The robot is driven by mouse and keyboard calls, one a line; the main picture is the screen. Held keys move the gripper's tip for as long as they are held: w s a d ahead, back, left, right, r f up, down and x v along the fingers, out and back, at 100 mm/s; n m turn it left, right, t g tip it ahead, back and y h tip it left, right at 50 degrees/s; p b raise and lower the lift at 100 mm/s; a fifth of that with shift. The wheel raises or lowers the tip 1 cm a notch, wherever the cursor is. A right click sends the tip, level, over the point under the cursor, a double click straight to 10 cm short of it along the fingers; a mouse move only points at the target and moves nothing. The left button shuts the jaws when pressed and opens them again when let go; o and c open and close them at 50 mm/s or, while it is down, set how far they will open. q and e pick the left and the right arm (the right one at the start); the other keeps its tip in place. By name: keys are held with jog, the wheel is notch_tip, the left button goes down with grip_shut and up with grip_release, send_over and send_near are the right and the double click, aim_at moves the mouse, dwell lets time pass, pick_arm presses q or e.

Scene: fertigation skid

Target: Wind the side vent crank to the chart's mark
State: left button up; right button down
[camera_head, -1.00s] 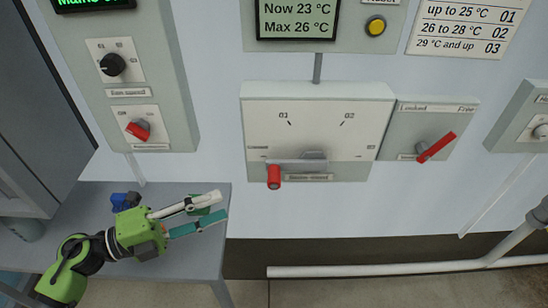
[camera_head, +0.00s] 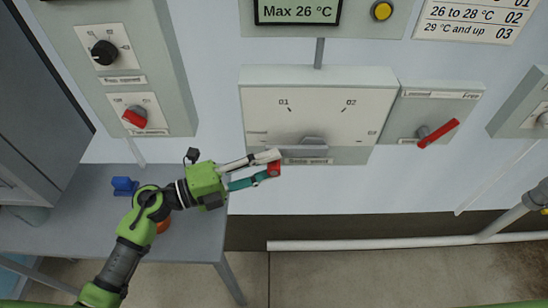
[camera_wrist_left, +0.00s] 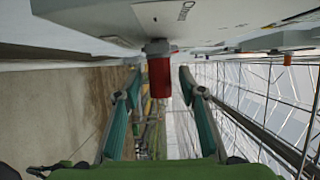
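The side vent panel (camera_head: 315,100) has a white dial face with marks 01 and 02 along its upper part. The grey crank (camera_head: 313,142) sits low on it, and its red handle (camera_head: 274,168) is at the lower left. My left gripper (camera_head: 270,163) has its fingertips at this handle. In the left wrist view the red handle (camera_wrist_left: 160,76) stands between the two fingers, with a gap on each side, so the gripper is open. The chart (camera_head: 480,18) at upper right reads 26 to 28 °C 02; the display (camera_head: 298,10) reads Max 26 °C. My right gripper is not in view.
A red lever (camera_head: 438,132) on the Locked/Free panel points up and right, towards Free. A panel with a black knob (camera_head: 104,52) and a red knob (camera_head: 135,117) is at left. A grey bench (camera_head: 80,235) holds a blue object (camera_head: 124,186). A white pipe (camera_head: 400,244) runs low along the wall.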

pick_arm(q)
jog(key=shift+x, duration=0.9)
jog(key=shift+a, duration=0.1)
grip_shut()
